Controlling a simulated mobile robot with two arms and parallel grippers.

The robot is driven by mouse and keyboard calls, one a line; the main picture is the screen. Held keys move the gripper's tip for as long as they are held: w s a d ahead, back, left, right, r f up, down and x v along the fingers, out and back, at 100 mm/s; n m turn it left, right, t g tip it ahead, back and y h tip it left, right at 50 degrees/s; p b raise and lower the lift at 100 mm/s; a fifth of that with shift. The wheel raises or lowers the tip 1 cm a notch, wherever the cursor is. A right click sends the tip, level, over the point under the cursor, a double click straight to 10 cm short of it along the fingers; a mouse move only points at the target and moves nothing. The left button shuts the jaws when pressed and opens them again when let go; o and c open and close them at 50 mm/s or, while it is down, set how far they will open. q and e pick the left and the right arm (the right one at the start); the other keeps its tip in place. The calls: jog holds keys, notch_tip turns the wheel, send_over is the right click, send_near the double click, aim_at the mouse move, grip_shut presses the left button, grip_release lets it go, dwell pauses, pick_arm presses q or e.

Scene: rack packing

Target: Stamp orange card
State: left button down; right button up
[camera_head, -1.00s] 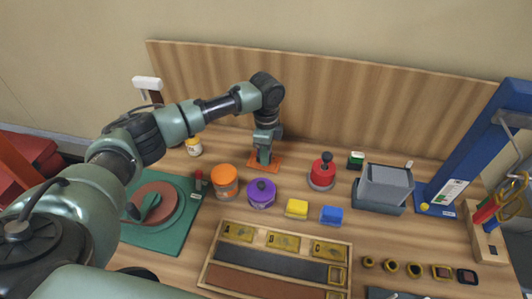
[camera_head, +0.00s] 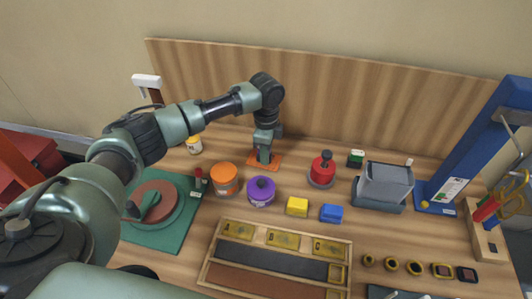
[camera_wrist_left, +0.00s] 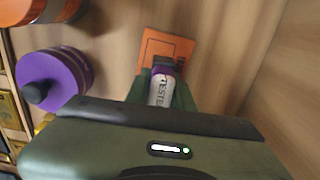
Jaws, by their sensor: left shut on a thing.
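The orange card (camera_head: 277,165) lies on the table near the wooden back panel. In the left wrist view the card (camera_wrist_left: 176,48) shows thin dark printed lines. My left gripper (camera_head: 264,157) points down over the card and is shut on a stamp. In the left wrist view the stamp (camera_wrist_left: 161,90) sits between the fingers. It has a white label with letters starting "TESTE" and a purple band at its lower end. The stamp's end is at the card, but I cannot tell whether it touches. My right gripper is not in view.
A purple round container (camera_head: 261,192) and an orange one (camera_head: 224,181) stand in front of the card. A red knobbed pot (camera_head: 322,171) is to the right. Yellow (camera_head: 297,207) and blue (camera_head: 332,214) blocks lie nearer. A wooden tray (camera_head: 214,247) is in front.

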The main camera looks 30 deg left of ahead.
pick_arm(q)
jog(key=shift+s+f, duration=0.1)
dwell(0.4)
jog(key=shift+s+f+p, duration=0.1)
jog(key=shift+f+p, duration=0.05)
jog(key=shift+p, duration=0.25)
dwell(0.7)
dwell(0.3)
notch_tip(320, 180, up, 2)
jog(key=shift+p, duration=1.05)
notch_tip(320, 180, up, 5)
jog(key=p, duration=0.5)
jog(key=shift+r+p, duration=0.2)
jog(key=shift+p, duration=0.1)
jog(key=shift+w, duration=0.2)
